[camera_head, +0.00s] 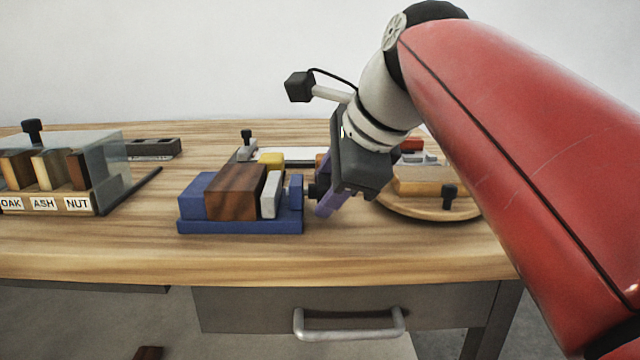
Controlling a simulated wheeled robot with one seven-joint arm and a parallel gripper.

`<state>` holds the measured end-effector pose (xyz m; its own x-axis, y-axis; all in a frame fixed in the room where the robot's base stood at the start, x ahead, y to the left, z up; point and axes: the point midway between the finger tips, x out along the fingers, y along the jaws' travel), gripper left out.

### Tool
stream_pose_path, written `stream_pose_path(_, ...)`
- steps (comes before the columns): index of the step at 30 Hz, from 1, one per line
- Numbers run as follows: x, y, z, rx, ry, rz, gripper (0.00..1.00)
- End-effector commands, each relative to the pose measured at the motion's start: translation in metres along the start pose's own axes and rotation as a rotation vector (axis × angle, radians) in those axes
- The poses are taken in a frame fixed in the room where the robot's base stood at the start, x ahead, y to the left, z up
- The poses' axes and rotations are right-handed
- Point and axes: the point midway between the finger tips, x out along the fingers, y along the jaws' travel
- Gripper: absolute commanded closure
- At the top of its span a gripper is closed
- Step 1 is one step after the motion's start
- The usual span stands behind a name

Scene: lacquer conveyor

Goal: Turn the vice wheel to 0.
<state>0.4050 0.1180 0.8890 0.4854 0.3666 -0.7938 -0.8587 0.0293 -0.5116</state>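The blue vice (240,226) sits near the front of the bench. A dark brown wood block (234,190) stands in it between a blue jaw (198,195) on the left and a light grey plate (271,194) on the right. At its right end a purple part (328,208), apparently the wheel, shows in pieces around my gripper. My dark grey gripper (322,190) points down and left at this purple part, close to or touching it. Its fingers are largely hidden, so I cannot tell if they are closed on it. No number on the wheel is readable.
A rack (80,205) labelled OAK, ASH and NUT holds wood blocks at left, with a clear panel (112,165). A round wooden board (440,210) with items lies right of the gripper. A drawer handle (350,333) juts out below the bench. The front bench strip is clear.

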Motion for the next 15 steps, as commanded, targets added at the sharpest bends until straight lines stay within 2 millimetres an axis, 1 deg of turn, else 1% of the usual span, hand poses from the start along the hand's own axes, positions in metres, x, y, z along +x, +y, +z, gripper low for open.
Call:
stream_pose_path(1, -0.0002, 0.0001, 0.0008, -0.001, -0.001, 0.0, 0.53)
stream_pose_path(4, -0.0002, 0.0, 0.0006, -0.001, -0.001, 0.0, 0.4)
stream_pose_path(5, -0.0002, 0.0, 0.0005, -0.001, -0.001, 0.0, 0.37)
stream_pose_path(15, 0.0002, 0.0001, -0.0001, 0.0, 0.0, 0.002, 0.37)
